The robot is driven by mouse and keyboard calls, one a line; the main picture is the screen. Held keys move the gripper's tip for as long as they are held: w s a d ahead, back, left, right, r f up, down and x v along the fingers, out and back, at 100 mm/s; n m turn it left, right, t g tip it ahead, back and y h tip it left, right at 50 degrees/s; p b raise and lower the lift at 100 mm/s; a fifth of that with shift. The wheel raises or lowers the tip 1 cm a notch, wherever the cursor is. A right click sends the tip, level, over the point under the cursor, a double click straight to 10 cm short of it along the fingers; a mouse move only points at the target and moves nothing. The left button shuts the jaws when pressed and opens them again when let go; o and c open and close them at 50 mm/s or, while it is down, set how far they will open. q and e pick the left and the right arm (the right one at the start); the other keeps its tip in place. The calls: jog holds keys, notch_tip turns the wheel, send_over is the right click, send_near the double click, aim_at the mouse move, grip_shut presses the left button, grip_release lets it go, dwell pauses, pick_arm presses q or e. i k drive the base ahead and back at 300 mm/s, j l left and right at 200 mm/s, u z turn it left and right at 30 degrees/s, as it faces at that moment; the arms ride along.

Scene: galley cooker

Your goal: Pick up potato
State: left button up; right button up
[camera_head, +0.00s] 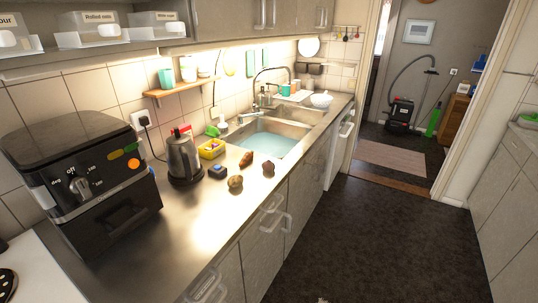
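A small, roundish light-brown lump that looks like a potato (235,182) lies on the steel counter (205,225), near its front edge and to the right of the kettle. A longer orange-brown vegetable (246,160) lies behind it, perhaps a sweet potato. A dark reddish, onion-like vegetable (268,167) lies to its right, near the front edge. The three lie close together but apart. At this size I cannot be fully sure which is the potato. Neither of my grippers shows in the head view.
A black air fryer (80,170) stands at the left, with a dark kettle (183,158) beside it. A small blue-topped block (218,171) and a yellow basket (211,149) stand near the vegetables. A water-filled sink (265,138) lies beyond. The dark floor (390,235) is clear.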

aim_at(235, 180)
jog(key=l+u, duration=0.1)
jog(key=u, duration=0.25)
jog(key=i+l+u, duration=0.1)
jog(key=u, duration=0.3)
jog(key=l+u, duration=0.15)
jog(key=u, duration=0.2)
jog(key=i+l+u, duration=0.1)
jog(key=l+u, duration=0.2)
jog(key=l, duration=0.65)
jog(key=l+u, duration=0.35)
jog(key=l, duration=0.55)
jog(key=k+l+u, duration=0.15)
jog(key=l+u, duration=0.15)
jog(key=l, duration=0.6)
